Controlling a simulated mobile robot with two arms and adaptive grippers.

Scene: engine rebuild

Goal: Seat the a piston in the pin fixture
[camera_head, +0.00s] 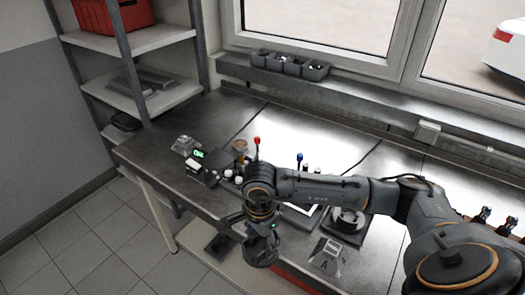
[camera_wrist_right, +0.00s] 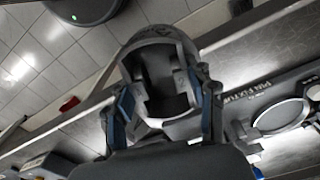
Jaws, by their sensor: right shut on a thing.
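In the wrist view my right gripper (camera_wrist_right: 166,96) is shut on a grey, hollow piston (camera_wrist_right: 158,46), one blue-padded finger on each side. The piston's open side faces the camera. The pin fixture (camera_wrist_right: 262,92), a dark plate with printed lettering and a round ring, lies on the bench to the right of the piston, apart from it. In the head view my right arm reaches left across the bench, its wrist near the front edge. My left gripper is not in view.
On the bench (camera_head: 222,118) stand a small device with a green display (camera_head: 198,154), a dark base with a round part (camera_head: 348,222) and a block marked A (camera_head: 326,256). Grey bins (camera_head: 290,65) line the windowsill. The back left of the bench is clear.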

